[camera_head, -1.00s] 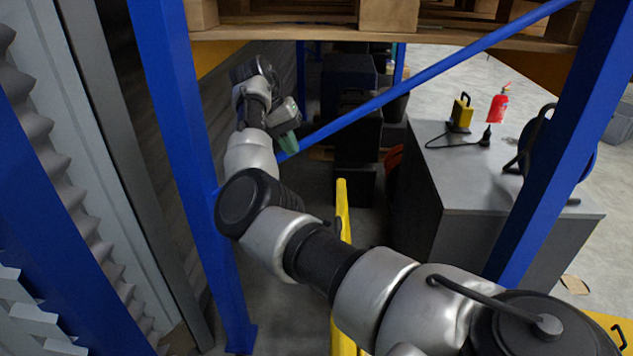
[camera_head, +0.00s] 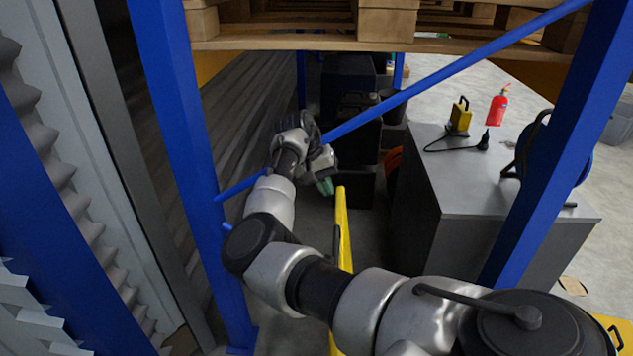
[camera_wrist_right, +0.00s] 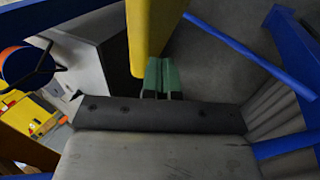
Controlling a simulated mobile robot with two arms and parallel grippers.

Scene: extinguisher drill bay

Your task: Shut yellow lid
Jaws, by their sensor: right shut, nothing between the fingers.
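The yellow lid (camera_head: 342,225) stands up and shows nearly edge-on as a thin yellow strip left of the grey cabinet. Part of it is hidden behind my right arm. In the right wrist view it is a broad yellow panel (camera_wrist_right: 150,30) at the top middle. My right gripper (camera_head: 326,187), with green fingertips, is just left of the lid's far upper end. The shut, empty fingertips (camera_wrist_right: 163,76) also show in the right wrist view, right beside the panel's edge. I cannot tell whether they touch it. My left gripper is not in view.
Blue rack posts (camera_head: 180,150) and a diagonal blue brace (camera_head: 400,95) surround my arm, with wooden pallets (camera_head: 385,20) overhead. Black cases (camera_head: 350,130) stand behind.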

